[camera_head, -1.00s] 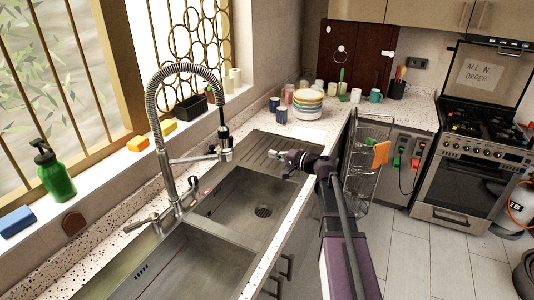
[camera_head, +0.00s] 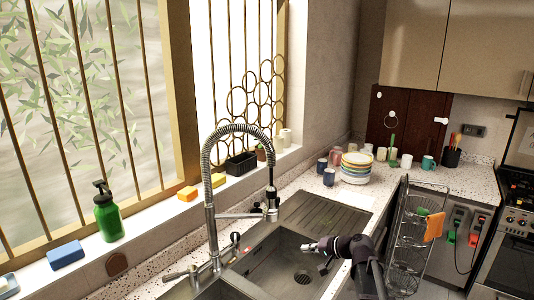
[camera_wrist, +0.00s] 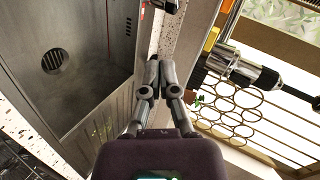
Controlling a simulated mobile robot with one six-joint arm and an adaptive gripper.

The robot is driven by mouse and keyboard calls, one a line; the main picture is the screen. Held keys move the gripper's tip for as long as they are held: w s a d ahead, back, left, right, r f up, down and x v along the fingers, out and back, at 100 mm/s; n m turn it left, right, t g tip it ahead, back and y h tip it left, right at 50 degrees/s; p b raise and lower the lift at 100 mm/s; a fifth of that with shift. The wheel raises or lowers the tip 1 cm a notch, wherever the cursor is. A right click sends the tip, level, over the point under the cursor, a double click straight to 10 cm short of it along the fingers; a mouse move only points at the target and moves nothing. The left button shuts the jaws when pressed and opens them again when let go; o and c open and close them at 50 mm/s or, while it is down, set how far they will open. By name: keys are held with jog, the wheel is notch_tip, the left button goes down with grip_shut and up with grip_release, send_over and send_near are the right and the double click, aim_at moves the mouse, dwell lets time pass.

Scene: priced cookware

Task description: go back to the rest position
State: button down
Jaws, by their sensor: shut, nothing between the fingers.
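My gripper (camera_head: 309,247) is shut and empty. In the head view it is above the right-hand sink basin (camera_head: 280,262), toward its right rim, apart from the faucet (camera_head: 211,215). In the wrist view its two fingers (camera_wrist: 158,68) are together in the middle of the picture with nothing between them. The basin drain (camera_wrist: 54,61) shows left of the fingers there, and the chrome spray head (camera_wrist: 245,70) shows to their right. My arm comes up from the bottom of the head view.
A stack of plates (camera_head: 356,170) stands on the counter beyond the sink, with several mugs around it. A wire rack (camera_head: 408,232) is right of my arm. A green soap bottle (camera_head: 107,213) and sponges line the windowsill. The stove (camera_head: 508,225) is far right.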

jog(key=s+d+f+n+g+h, duration=0.1)
jog(key=s+f+n+g+h, duration=0.1)
jog(key=s+f+h, duration=0.3)
jog(key=s+d+f+n+g+h, duration=0.2)
jog(key=s+f+g+h, duration=0.2)
jog(key=s, duration=1)
jog(key=shift+f+g+h, duration=0.4)
jog(key=shift+f+h, duration=0.2)
jog(key=shift+h, duration=0.2)
